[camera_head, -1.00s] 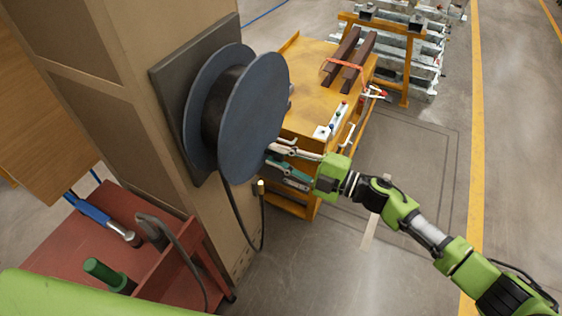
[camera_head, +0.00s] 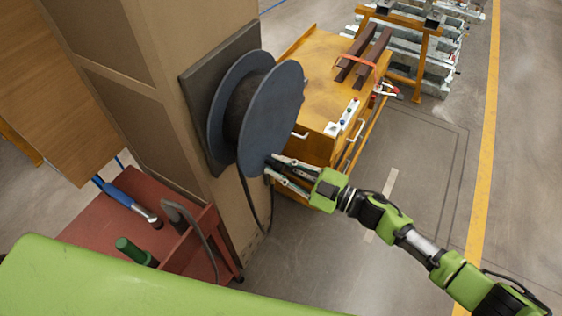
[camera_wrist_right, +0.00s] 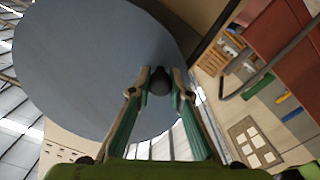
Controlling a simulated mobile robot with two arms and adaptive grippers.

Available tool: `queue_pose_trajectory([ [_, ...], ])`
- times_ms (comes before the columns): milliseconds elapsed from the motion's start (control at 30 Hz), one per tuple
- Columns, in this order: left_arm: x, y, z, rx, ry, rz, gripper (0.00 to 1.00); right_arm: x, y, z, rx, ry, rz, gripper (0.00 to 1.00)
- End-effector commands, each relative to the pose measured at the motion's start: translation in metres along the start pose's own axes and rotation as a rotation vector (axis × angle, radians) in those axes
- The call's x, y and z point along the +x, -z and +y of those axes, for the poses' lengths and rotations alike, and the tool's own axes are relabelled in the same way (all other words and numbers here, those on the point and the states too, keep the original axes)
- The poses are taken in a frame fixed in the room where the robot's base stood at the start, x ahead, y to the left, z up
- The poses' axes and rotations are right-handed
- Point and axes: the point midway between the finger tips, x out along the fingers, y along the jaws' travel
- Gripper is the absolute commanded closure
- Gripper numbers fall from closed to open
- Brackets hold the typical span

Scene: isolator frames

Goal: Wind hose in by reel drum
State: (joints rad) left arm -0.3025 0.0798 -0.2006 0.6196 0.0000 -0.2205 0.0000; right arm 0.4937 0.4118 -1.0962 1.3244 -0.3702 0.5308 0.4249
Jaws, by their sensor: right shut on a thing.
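The blue-grey reel drum (camera_head: 270,120) is mounted on a dark plate on the wooden column in the head view. Dark hose (camera_head: 240,108) is wound between its two discs. A free length of hose hangs in a loop below the drum, and its end is not visible. My right gripper (camera_head: 270,170) is at the lower edge of the near disc. In the right wrist view its fingers are closed on a dark round knob (camera_wrist_right: 159,80) in front of the disc face. My left gripper is not in view.
A red cart (camera_head: 125,205) with a blue-handled tool (camera_head: 122,196) and a green-handled item (camera_head: 134,250) stands at lower left. A yellow workbench (camera_head: 322,78) is behind the reel. The floor to the right is open.

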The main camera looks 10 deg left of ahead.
Motion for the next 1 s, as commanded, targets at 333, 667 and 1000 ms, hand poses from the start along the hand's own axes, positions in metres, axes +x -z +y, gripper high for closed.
queue_pose_trajectory([
  [333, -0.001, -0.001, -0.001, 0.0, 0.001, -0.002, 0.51, -0.001, -0.002, -0.001, 0.013, -0.001, -0.007, 1.0],
  [667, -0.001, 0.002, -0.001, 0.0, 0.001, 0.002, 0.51, -0.001, -0.001, -0.001, 0.011, 0.0, -0.004, 0.64],
  [1000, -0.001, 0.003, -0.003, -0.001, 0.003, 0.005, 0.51, -0.014, -0.001, -0.001, 0.009, 0.0, -0.003, 0.64],
])
